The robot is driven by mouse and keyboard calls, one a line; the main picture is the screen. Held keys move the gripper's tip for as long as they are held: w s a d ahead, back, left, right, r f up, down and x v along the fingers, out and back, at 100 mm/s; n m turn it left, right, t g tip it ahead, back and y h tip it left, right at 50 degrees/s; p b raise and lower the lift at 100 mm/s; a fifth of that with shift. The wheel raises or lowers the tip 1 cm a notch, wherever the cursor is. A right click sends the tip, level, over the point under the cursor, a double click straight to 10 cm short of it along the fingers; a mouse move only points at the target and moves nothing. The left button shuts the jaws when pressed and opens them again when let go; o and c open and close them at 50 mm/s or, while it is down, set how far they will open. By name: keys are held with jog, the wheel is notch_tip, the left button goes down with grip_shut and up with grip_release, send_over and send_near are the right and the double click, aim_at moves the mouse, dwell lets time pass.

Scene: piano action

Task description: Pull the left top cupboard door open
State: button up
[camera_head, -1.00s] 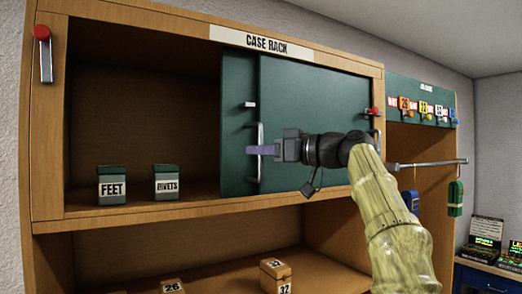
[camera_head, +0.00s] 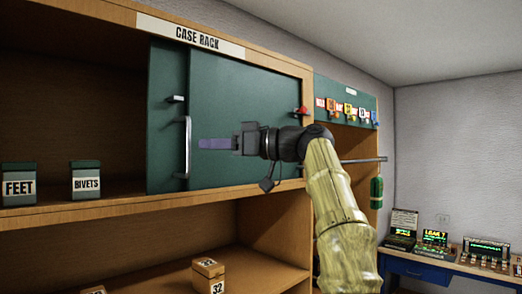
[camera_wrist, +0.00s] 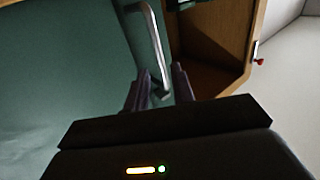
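The cupboard marked CASE RACK has two overlapping dark green door panels at its right half. The front panel (camera_head: 245,85) carries a long upright metal bar handle (camera_head: 187,150) near its left edge. The rear panel (camera_head: 163,125) shows as a narrow strip with a small light pull (camera_head: 175,98). My gripper (camera_head: 202,143) is just right of the bar handle in the head view, in front of the front panel. In the wrist view my gripper's fingers (camera_wrist: 161,72) stand apart, with the handle (camera_wrist: 152,30) beyond and between their tips. I see no firm contact.
The left half of the cupboard is open, with a FEET box (camera_head: 19,184) and a RIVETS box (camera_head: 86,180) on its shelf (camera_head: 100,208). Numbered wooden blocks (camera_head: 208,276) lie below. A red-headed latch (camera_head: 301,111) is at the right post. Hanging tags (camera_head: 350,110) are further right.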

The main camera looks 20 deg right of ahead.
jog(key=v, duration=1)
jog(key=shift+s+d+b, duration=0.25)
jog(key=shift+d+b, duration=0.05)
jog(key=shift+b, duration=0.05)
jog(key=w+a+f+m+g+h, duration=0.1)
jog(key=w+a+f+m+h, duration=0.25)
jog(key=w+f, duration=0.5)
jog(key=w+a+f+m+h, duration=0.25)
jog(key=w+f+m, duration=0.25)
jog(key=f, duration=0.6)
jog(key=s+a+f+m+g+h+b, duration=0.1)
jog(key=a+f+m+h, duration=0.1)
jog(key=f, duration=0.7)
jog(key=s+a+f+m+g+h, duration=0.1)
jog(key=s+f+g+h, duration=0.1)
jog(key=f, duration=0.8)
jog(key=s+a+f+g+h+b, duration=0.1)
jog(key=s+f+g+h, duration=0.3)
jog(key=s+f, duration=2.1)
jog(key=shift+a+f+n, duration=0.3)
jog(key=shift+a+n, duration=0.1)
jog(key=shift+n, duration=0.05)
